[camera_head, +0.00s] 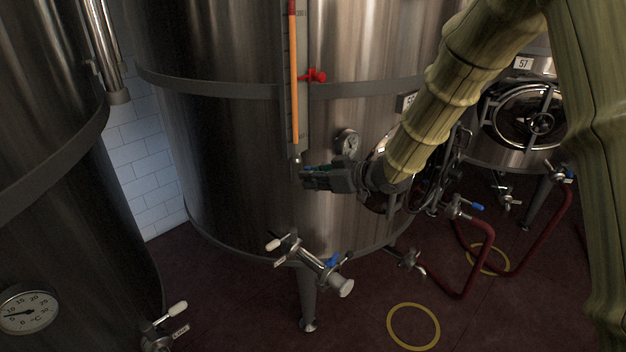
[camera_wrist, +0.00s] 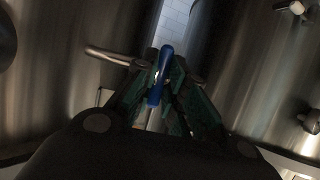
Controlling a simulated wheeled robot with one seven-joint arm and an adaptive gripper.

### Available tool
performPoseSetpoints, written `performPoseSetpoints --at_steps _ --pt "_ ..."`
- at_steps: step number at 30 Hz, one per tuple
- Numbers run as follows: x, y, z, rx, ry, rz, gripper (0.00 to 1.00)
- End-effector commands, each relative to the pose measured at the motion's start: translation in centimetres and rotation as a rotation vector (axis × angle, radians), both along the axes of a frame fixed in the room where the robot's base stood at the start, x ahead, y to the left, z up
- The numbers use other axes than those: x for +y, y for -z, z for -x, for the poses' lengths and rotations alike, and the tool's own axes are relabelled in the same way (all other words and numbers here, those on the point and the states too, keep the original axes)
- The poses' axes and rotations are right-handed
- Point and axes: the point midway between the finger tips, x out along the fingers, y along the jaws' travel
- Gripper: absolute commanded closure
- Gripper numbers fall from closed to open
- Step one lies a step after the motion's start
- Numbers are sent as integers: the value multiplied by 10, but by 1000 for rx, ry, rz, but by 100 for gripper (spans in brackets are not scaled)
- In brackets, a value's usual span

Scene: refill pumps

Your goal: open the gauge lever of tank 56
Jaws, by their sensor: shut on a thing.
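The large steel tank (camera_head: 240,150) stands in the middle of the head view. In the head view my gripper (camera_head: 308,174) is at the gauge's lower end, reaching in from the right; the lever is largely hidden there.
A red tap (camera_head: 314,75) is higher on the gauge. A valve with a blue handle (camera_head: 332,260) is below. Tank 57 (camera_head: 480,150) stands behind right, with red hoses (camera_head: 460,270) on the floor. Another tank (camera_head: 60,210) is at left.

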Motion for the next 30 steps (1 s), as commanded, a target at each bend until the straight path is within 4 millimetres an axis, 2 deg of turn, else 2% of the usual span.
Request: performPoseSetpoints --at_steps 10,11,14,25,30 --pt "-1 2 0 -1 -1 6 100" --pt "-1 2 0 -1 -1 6 85" --pt "-1 2 0 -1 -1 6 67" --pt "-2 -1 1 -2 0 3 65" --pt "-15 -8 8 -3 2 2 65"
